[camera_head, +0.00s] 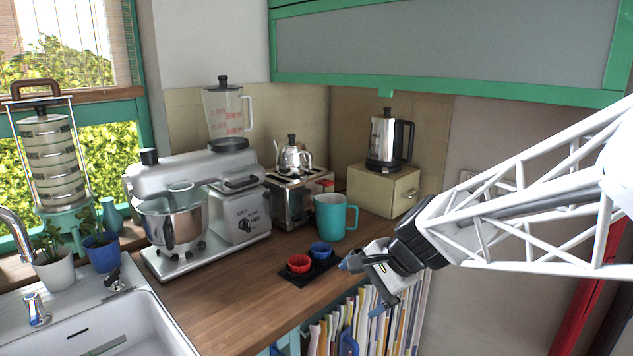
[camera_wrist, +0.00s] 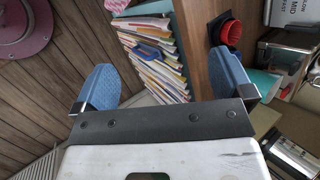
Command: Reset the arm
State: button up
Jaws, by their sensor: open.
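My gripper (camera_head: 360,288) is at the end of my white lattice arm, which reaches in from the right in the head view. It hangs just off the front edge of the wooden counter (camera_head: 222,312), near the row of books below. In the wrist view my gripper (camera_wrist: 167,78) has its two blue fingers spread wide, with nothing between them except the distant books and floor. Nothing is held. In the head view the dark wrist hides part of the counter edge and the books.
A black tray (camera_head: 322,271) with a red cup (camera_head: 299,263) and a blue cup (camera_head: 321,250) lies close left of my gripper. A teal mug (camera_head: 331,217), toaster (camera_head: 291,203), mixer (camera_head: 190,205) and kettle box (camera_head: 380,190) stand behind. Books (camera_head: 331,329) fill the shelf below.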

jog(key=s+d+n+h, duration=0.3)
jog(key=s+d+n, duration=0.1)
jog(key=s, duration=0.6)
jog(key=s+d+n+h, duration=0.4)
jog(key=s+d+n, duration=0.1)
jog(key=s, duration=0.5)
jog(key=shift+d+r+n, duration=0.2)
jog(key=shift+n, duration=0.2)
